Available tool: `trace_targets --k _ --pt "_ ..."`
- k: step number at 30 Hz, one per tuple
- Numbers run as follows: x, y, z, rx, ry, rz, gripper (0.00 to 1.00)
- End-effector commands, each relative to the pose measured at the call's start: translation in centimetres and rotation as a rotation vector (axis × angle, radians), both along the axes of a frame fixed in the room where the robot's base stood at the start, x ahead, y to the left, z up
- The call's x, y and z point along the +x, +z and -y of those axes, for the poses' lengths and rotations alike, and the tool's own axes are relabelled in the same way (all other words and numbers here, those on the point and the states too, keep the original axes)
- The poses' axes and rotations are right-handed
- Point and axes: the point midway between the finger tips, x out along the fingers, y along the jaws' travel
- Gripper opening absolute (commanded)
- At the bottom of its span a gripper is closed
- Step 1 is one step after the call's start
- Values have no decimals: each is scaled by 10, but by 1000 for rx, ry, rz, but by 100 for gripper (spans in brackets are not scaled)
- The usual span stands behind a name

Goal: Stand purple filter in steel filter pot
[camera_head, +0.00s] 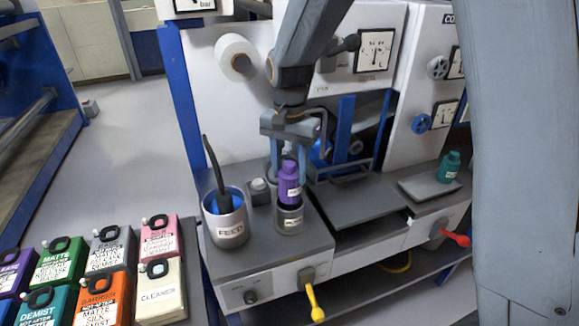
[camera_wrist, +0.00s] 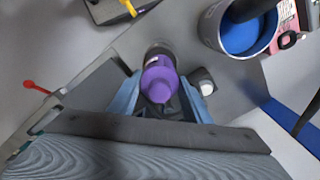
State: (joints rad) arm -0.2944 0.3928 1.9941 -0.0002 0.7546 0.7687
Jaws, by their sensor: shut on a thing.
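The purple filter (camera_head: 289,184) is upright, with a white label on its side. My gripper (camera_head: 290,150) is above it, with its fingers down around the filter's top. The steel filter pot (camera_head: 289,219) is a small grey cylinder on the machine's ledge, directly below the filter. The filter's lower end meets the pot's mouth in the head view; how deep it sits inside is hidden. In the wrist view the purple filter (camera_wrist: 159,80) is between the blue fingers (camera_wrist: 160,100), and the pot's dark rim (camera_wrist: 158,50) shows just beyond it.
The FEED pot (camera_head: 227,220), with blue contents and a black hose, stands left of the filter pot. A teal filter (camera_head: 449,167) stands on a grey plate at right. A yellow lever (camera_head: 314,302) hangs at the front. Several labelled cans (camera_head: 160,290) stand at lower left.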

Motion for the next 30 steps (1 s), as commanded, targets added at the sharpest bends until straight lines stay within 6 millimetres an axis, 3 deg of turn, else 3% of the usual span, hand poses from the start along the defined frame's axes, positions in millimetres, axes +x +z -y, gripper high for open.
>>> trace_targets --k 30 --pt "0 -72 0 0 0 0 25"
